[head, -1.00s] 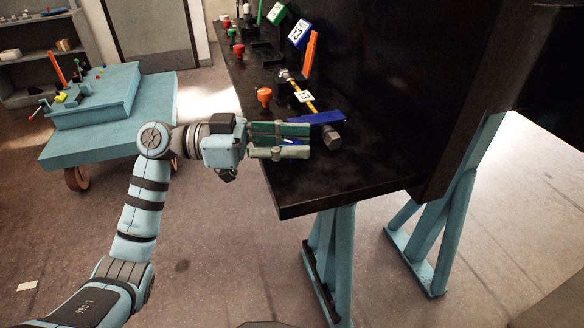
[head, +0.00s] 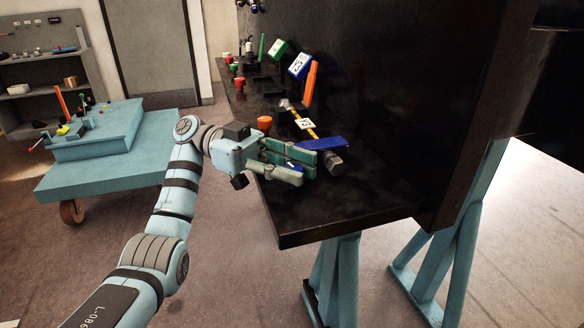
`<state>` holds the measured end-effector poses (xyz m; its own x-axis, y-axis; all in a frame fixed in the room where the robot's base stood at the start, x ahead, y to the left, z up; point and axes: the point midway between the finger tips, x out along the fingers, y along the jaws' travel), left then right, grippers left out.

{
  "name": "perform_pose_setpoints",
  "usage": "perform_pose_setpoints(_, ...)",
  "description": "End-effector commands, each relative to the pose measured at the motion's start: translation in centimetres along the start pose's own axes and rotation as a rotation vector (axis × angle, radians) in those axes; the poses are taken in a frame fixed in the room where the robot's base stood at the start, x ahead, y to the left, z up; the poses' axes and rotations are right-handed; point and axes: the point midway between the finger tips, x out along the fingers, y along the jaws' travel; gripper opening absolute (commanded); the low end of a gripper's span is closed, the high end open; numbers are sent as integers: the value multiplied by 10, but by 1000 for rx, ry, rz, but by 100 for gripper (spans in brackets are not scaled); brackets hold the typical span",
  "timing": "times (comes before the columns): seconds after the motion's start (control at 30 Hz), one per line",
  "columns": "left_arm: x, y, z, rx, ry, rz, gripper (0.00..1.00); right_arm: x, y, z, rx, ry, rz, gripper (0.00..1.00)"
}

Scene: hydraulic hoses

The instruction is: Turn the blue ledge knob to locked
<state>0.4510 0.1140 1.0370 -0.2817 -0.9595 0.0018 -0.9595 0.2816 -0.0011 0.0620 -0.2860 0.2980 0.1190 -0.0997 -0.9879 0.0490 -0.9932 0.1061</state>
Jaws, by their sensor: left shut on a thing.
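My left gripper (head: 304,170) reaches over the black ledge (head: 290,225) near its front end. Its green fingers are shut on the blue knob (head: 296,167), of which only a small patch shows between them. The rest of the knob is hidden by the fingers, so I cannot tell its setting. My right gripper is out of view.
A flat blue handle (head: 322,144) and a dark hex fitting (head: 332,162) lie just beyond the fingers. An orange knob (head: 264,123), a yellow rod with a white tag (head: 305,124) and an orange lever (head: 311,82) stand further back. A blue cart (head: 120,150) is at left.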

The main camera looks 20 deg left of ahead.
Motion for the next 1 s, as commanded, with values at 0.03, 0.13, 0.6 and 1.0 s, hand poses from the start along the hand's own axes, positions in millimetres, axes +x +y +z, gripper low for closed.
perform_pose_setpoints(0.03, 0, 0, 2, -4, -3, 3, 0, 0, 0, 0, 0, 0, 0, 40)
perform_pose_setpoints(0.13, 0, 0, 2, -4, -4, 2, 0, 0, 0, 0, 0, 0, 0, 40)
perform_pose_setpoints(0.6, 0, 0, 1, -2, -2, 0, 35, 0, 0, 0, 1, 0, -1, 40)
perform_pose_setpoints(1.0, 0, 1, 1, -1, -3, -30, 35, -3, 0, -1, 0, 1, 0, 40)
